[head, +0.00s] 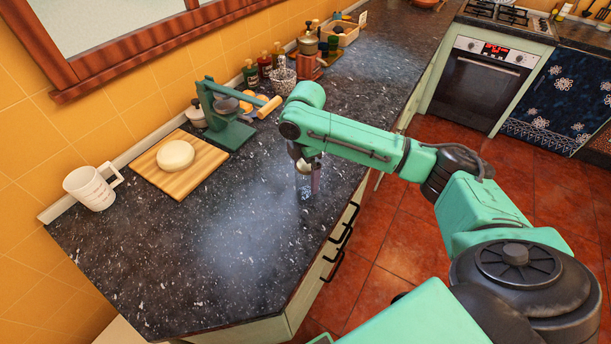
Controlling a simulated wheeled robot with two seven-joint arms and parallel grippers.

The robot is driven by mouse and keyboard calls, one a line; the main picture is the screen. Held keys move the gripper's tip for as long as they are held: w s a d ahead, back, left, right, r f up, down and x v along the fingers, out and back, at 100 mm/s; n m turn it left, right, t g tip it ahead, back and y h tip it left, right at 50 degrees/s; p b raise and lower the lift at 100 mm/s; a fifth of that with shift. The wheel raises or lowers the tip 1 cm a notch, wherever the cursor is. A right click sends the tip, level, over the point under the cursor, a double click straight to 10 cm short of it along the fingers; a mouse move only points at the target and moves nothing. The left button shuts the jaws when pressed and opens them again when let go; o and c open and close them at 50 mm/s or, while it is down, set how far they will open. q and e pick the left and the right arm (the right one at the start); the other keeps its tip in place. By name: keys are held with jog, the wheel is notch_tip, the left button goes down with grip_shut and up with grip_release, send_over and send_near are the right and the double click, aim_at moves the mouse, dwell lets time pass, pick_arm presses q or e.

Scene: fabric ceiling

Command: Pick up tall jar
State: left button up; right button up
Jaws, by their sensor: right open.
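My right gripper (307,183) points down over the dark speckled counter (235,245), near its right edge. My left gripper is out of view.
A white mug (90,188) and a cutting board (153,178) with a pale round of dough or cheese (176,154) stand on the left. A green press or scale (228,132), a small lidded pot (195,115) and several bottles (250,73) line the wall. The front counter is clear.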

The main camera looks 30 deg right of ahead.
jog(key=shift+s+f, duration=0.1)
jog(key=shift+f, duration=0.65)
jog(key=shift+s+f, duration=0.1)
jog(key=shift+f, duration=0.2)
jog(key=c, duration=0.4)
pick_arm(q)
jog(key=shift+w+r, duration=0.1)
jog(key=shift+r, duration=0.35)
pick_arm(e)
jog(key=c, duration=1.1)
jog(key=shift+o, duration=0.2)
